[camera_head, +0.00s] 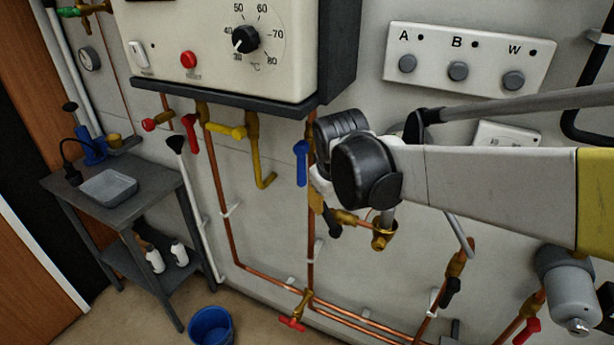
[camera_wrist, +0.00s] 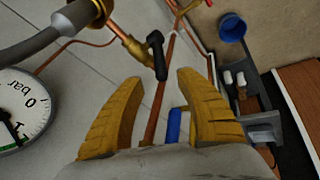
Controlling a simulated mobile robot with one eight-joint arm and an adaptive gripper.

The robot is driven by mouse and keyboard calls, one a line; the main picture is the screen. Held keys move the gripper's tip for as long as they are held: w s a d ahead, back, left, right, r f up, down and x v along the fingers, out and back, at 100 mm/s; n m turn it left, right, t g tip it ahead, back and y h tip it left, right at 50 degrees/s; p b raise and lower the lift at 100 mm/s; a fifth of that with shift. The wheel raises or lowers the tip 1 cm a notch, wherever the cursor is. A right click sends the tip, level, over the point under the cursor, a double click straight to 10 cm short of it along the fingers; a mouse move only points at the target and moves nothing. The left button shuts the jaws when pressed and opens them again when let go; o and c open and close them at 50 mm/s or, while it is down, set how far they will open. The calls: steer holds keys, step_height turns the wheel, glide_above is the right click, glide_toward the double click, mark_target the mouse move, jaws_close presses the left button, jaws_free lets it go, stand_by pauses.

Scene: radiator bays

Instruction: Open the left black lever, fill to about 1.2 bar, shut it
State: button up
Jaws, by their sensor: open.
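The left black lever (camera_head: 334,222) sits on the brass valve of the filling branch below the boiler. It also shows in the wrist view (camera_wrist: 156,55), ahead of my fingertips and roughly between them. My gripper (camera_wrist: 158,80) is open, with yellow fingers apart and nothing held. In the head view my gripper (camera_head: 316,200) is mostly hidden behind my wrist, just above the lever. A second black lever (camera_head: 450,292) is lower right. The pressure gauge (camera_wrist: 22,108) is cut off at the left edge of the wrist view; its exact reading is unclear.
A blue lever (camera_head: 301,163) hangs close left of my gripper. Yellow (camera_head: 226,131) and red (camera_head: 191,134) levers are farther left. A grey hose (camera_wrist: 60,30) runs to the brass valve. A button panel (camera_head: 470,57) is above right. A blue bucket (camera_head: 211,327) stands on the floor.

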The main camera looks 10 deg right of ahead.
mark_target(327, 212)
steer(key=b+x, duration=0.3)
steer(key=x, duration=0.7)
steer(key=shift+f+b, duration=0.1)
steer(key=shift+b, duration=0.2)
steer(key=shift+s, duration=0.1)
jaws_close()
